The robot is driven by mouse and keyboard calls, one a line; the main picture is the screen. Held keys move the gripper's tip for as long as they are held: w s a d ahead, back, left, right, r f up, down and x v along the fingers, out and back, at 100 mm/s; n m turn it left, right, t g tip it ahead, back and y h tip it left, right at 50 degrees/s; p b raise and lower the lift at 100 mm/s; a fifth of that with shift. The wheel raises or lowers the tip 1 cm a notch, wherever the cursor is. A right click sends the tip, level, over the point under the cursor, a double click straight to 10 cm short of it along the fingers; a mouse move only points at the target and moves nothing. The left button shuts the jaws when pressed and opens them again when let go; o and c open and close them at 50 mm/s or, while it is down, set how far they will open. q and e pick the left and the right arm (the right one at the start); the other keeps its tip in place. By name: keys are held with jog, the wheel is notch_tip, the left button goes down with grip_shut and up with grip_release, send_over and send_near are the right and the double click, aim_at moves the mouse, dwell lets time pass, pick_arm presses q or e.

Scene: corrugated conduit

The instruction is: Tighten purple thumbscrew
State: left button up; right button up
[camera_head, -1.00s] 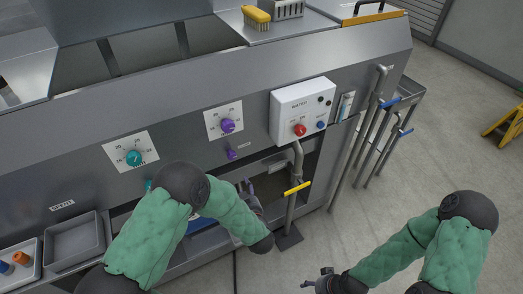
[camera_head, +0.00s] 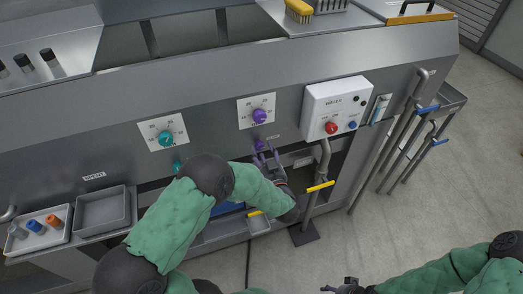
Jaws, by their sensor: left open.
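The purple thumbscrew (camera_head: 259,145) sticks out of the grey front panel, below a purple dial knob (camera_head: 259,116) on a white scale plate. My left gripper (camera_head: 268,156) is open, with its fingers pointing up at the panel just below and right of the thumbscrew. I cannot tell whether a finger touches it. A teal thumbscrew (camera_head: 177,167) sits under the teal dial knob (camera_head: 165,139) to the left, partly close behind my arm. My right gripper (camera_head: 342,286) is at the bottom edge, far from the panel, and its jaws are too small and dark to read.
A white WATER box (camera_head: 337,100) with red and blue buttons is right of the thumbscrew. Below it, a grey pipe runs down to a yellow-handled valve (camera_head: 320,186). A grey tray (camera_head: 103,212) and a tray with coloured caps (camera_head: 37,229) are at left. Open floor lies at right.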

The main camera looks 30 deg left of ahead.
pick_arm(q)
jog(key=shift+x, duration=1.05)
jog(key=c, duration=1.1)
